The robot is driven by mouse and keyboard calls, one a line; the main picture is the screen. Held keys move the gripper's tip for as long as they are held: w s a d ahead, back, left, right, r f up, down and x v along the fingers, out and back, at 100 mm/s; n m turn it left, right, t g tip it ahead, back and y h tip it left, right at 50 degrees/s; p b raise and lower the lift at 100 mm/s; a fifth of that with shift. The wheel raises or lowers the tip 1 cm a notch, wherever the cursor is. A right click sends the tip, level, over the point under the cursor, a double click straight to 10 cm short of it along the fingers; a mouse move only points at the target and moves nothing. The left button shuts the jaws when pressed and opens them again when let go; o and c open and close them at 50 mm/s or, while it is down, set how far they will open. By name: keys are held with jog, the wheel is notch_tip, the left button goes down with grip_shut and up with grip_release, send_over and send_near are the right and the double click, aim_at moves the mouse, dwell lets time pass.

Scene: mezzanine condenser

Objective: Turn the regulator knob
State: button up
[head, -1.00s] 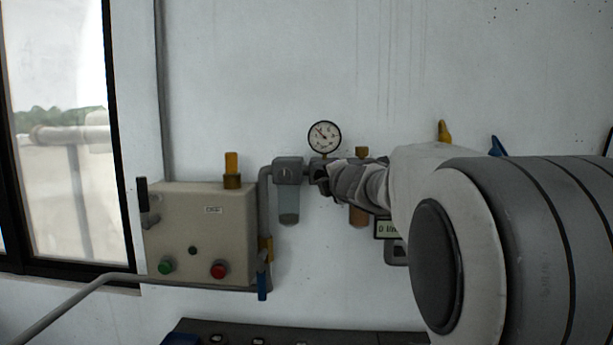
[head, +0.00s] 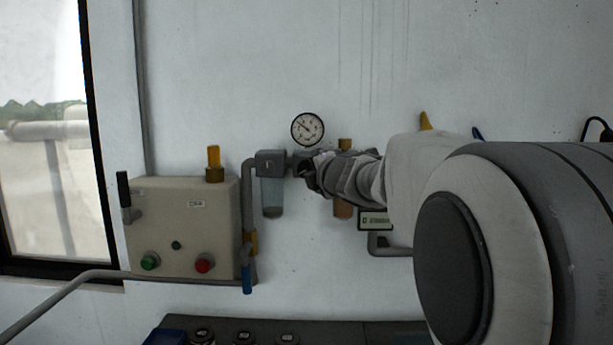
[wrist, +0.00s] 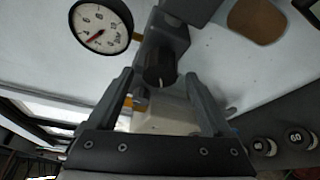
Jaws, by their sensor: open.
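The regulator knob (wrist: 160,66) is a dark ribbed cylinder with a pale mark on its face, on the grey regulator body in the wrist view. My gripper (wrist: 160,76) is open, one finger on each side of the knob, with visible gaps to both. I cannot tell whether the fingertips reach past the knob's face. In the head view my gripper (head: 309,174) is at the regulator below the round gauge (head: 307,129), and it hides the knob. The gauge also shows in the wrist view (wrist: 102,28), upper left of the knob.
A filter bowl (head: 272,195) hangs left of my gripper, and an amber bowl (head: 343,206) is partly behind my arm. A beige control box (head: 185,230) with green and red buttons is further left. A small display (head: 375,220) sits below my arm. The wall above is clear.

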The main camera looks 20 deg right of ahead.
jog(key=s+r+p, duration=0.1)
jog(key=s+p, duration=0.1)
jog(key=s, duration=1.3)
jog(key=shift+a+r, duration=0.15)
jog(key=shift+r, duration=0.25)
jog(key=s+a+f+m+g, duration=0.5)
jog(key=s+a+f+m, duration=0.1)
jog(key=s+f+m, duration=0.4)
jog(key=s+a+f+m+g, duration=0.6)
jog(key=s+f+m, duration=0.5)
jog(key=shift+a, duration=0.2)
dwell(1.0)
